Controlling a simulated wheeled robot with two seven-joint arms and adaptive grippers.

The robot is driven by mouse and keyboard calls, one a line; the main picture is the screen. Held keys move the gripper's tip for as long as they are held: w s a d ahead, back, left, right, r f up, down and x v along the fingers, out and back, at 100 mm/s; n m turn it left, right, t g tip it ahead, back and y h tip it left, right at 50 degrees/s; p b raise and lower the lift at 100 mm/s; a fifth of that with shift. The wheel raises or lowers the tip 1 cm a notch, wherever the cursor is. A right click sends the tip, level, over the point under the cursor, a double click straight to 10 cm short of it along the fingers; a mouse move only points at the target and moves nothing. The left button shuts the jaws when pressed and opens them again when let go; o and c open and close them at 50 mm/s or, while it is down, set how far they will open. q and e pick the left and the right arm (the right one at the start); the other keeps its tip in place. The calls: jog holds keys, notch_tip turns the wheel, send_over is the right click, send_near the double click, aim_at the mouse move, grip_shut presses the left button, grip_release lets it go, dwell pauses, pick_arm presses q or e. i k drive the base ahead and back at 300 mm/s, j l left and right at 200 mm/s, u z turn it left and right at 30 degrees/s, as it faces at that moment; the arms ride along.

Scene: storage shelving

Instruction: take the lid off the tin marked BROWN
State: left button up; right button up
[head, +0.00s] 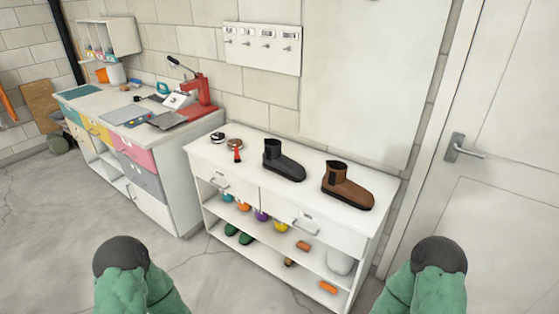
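Two small round objects that look like tins stand at the left end of the white shelf unit's top in the head view. One is dark (218,138) and the other is brownish (234,143). Any marking on them is too small to read, so I cannot tell which says BROWN. A small red item with a dark end (238,156) lies just in front of the brownish one. Only green parts of my two arms with dark rounded ends show at the bottom left and bottom right, far from the tins. No gripper fingers are visible.
A black boot (284,161) and a brown boot (347,186) stand on the white shelf unit (302,188). Its lower shelves hold several coloured items and green shoes. A workbench (176,136) with a red press (197,96) stands left. A door (496,150) is right. Floor in front is clear.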

aim_at(234, 142)
jog(key=i+j+z, duration=0.1)
jog(key=i+j, duration=0.55)
jog(key=i+j+z, duration=0.15)
jog(key=i+j, duration=0.15)
jog(key=j, duration=0.2)
jog(key=i+j+z, duration=0.1)
jog(key=i+j, duration=0.45)
jog(key=j, duration=0.3)
jog(key=i+j+z, duration=0.15)
jog(key=i+j, duration=0.15)
jog(key=j, duration=0.15)
jog(key=i+j+z, duration=0.1)
jog(key=i+j, duration=0.15)
jog(key=j, duration=0.2)
jog(key=i+j, duration=0.2)
jog(key=j, duration=0.3)
jog(key=z, duration=0.05)
